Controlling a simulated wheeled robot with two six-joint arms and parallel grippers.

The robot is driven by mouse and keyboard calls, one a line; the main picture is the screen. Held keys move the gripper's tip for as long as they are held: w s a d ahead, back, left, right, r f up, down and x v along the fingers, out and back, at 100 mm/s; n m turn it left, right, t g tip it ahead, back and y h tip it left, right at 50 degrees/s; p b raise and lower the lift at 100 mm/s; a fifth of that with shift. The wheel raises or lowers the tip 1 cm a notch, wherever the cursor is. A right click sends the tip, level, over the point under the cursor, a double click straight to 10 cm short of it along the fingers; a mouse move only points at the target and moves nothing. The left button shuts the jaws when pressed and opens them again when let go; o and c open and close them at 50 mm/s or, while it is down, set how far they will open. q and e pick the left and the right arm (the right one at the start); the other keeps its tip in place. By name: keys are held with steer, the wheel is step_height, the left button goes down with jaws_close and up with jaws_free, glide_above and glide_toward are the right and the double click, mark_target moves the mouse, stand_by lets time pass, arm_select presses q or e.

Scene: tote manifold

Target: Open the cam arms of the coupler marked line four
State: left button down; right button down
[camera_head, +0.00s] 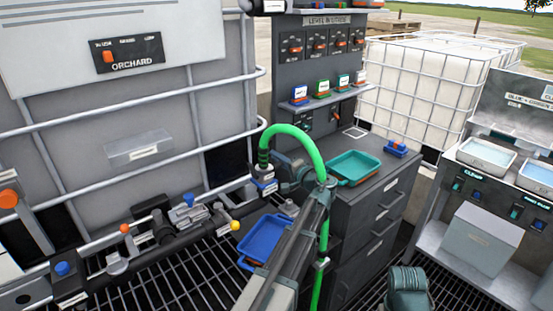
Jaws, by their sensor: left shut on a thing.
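A bright green hose (291,131) arcs up and over and then runs down the picture. Its left end has dark and green bands and meets a coupler (263,183) with blue parts and a white tag; the tag is too small to read. My left arm rises from the bottom centre. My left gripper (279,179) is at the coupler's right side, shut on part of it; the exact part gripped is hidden. I cannot tell how the cam arms stand.
A pipe manifold with blue, orange and yellow-ended fittings (186,217) runs along the left. A blue tray (266,238) lies below the coupler. A teal tray (353,166) sits on the grey drawer cabinet (372,215). A caged white tote (420,90) stands behind; a bench with bins (486,152) is right.

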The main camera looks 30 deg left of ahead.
arm_select(q)
steer(key=shift+f+m, duration=0.1)
steer(key=shift+m, duration=0.2)
stand_by(0.4)
steer(key=c, duration=1.2)
jaws_free()
steer(key=shift+d, duration=0.15)
steer(key=v, duration=1.3)
steer(key=shift+s+d, duration=0.15)
steer(key=shift+d, duration=0.1)
